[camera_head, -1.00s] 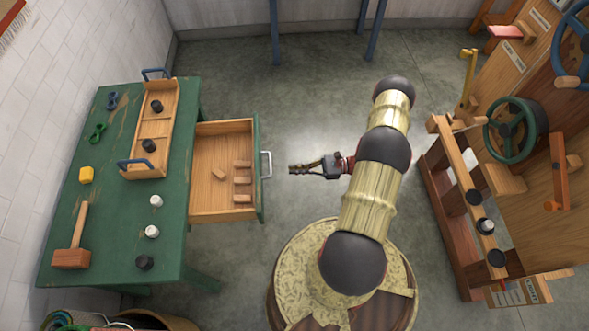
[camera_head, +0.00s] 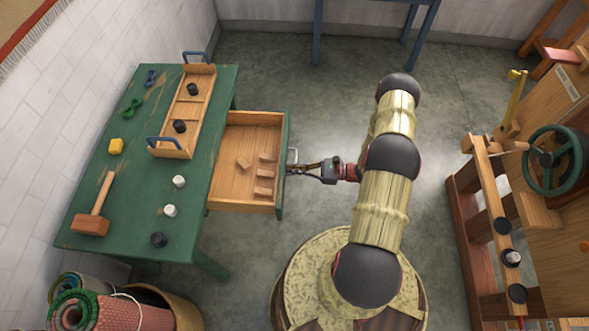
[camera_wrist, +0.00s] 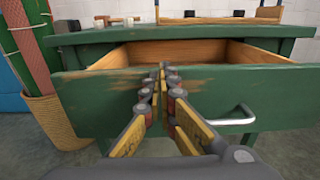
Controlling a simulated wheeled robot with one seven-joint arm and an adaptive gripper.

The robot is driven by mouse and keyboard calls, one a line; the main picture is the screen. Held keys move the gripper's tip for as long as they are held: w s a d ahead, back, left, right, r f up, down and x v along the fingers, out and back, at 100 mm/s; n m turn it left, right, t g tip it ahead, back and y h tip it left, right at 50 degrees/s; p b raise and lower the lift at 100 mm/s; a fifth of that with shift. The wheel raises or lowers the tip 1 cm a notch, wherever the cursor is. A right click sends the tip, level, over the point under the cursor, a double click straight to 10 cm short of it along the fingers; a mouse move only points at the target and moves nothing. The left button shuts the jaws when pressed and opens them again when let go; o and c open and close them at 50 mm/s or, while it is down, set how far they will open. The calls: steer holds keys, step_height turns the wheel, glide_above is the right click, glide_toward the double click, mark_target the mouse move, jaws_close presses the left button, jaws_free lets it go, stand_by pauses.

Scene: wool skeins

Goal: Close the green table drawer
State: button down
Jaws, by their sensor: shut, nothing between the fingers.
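The green table (camera_head: 135,215) stands at the left, and its drawer (camera_head: 283,170) is pulled out to the right with a few wooden blocks inside. The drawer has a green front and a pale metal handle (camera_wrist: 238,118). My gripper (camera_head: 293,169) is shut and empty, with its tips at the outer face of the drawer front, close to the handle. In the wrist view the fingertips (camera_wrist: 168,68) lie in front of the upper part of the green front, left of the handle. I cannot tell whether they touch it.
On the tabletop are a wooden tray (camera_head: 172,150) with blue handles, a mallet (camera_head: 90,224) and several small pots. A basket (camera_head: 165,300) with rolled rugs stands below left. A wooden rack (camera_head: 480,230) is at the right. The floor between is clear.

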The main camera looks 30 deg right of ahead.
steer(key=b+x, duration=0.1)
steer(key=x, duration=2.2)
steer(key=shift+w, duration=0.2)
steer(key=shift+a, duration=0.1)
